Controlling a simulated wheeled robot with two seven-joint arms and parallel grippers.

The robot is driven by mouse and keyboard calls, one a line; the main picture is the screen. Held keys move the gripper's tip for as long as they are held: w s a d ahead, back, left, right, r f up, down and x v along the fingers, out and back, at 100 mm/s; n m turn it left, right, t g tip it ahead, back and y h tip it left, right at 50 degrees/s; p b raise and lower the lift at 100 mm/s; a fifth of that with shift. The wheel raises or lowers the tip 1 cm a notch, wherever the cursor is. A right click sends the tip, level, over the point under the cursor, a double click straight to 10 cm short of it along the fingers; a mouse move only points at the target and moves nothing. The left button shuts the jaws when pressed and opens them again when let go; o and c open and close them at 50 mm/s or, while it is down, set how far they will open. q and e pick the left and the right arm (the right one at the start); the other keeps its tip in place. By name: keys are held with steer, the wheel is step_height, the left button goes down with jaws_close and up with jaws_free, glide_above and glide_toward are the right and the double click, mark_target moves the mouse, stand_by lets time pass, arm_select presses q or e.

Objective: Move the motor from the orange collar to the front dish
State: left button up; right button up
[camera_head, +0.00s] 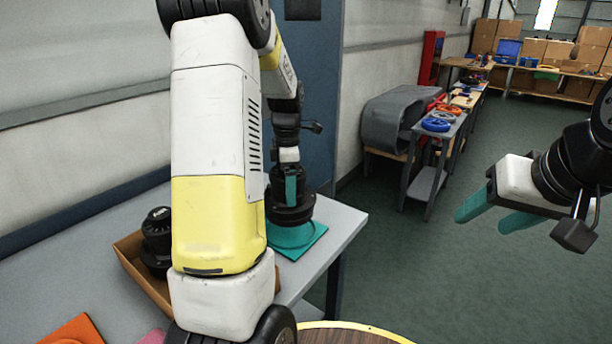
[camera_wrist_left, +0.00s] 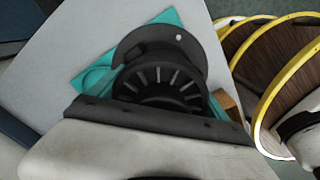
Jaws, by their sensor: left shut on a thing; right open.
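A black motor (camera_head: 290,211) with a wide flange is held in my left gripper (camera_head: 291,188), whose teal fingers are closed on it. In the left wrist view the motor (camera_wrist_left: 160,80) shows its finned round body and flange; the fingertips are not clear there. The motor is over a teal square plate with a round dish (camera_head: 300,239) near the table's right end; I cannot tell whether it touches. The plate also shows in the left wrist view (camera_wrist_left: 92,78). An orange piece (camera_head: 75,331), possibly the orange collar, is partly cut off at lower left. My right gripper (camera_head: 492,213) is open and empty at right, over the floor.
A second black motor (camera_head: 156,238) stands in a cardboard box (camera_head: 131,247) on the grey table (camera_head: 58,262), partly behind my left arm. A pink piece (camera_head: 153,337) lies at the bottom edge. A side bench with blue rings (camera_head: 436,124) stands farther back. The floor at right is clear.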

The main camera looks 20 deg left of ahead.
arm_select(q)
steer(key=shift+f, duration=1.8)
steer(key=shift+f, duration=1.4)
stand_by(1.4)
steer(key=o, duration=1.8)
steer(key=shift+o, duration=0.4)
steer(key=shift+r, duration=0.1)
steer(key=shift+r, duration=3.4)
steer(key=shift+d, duration=0.1)
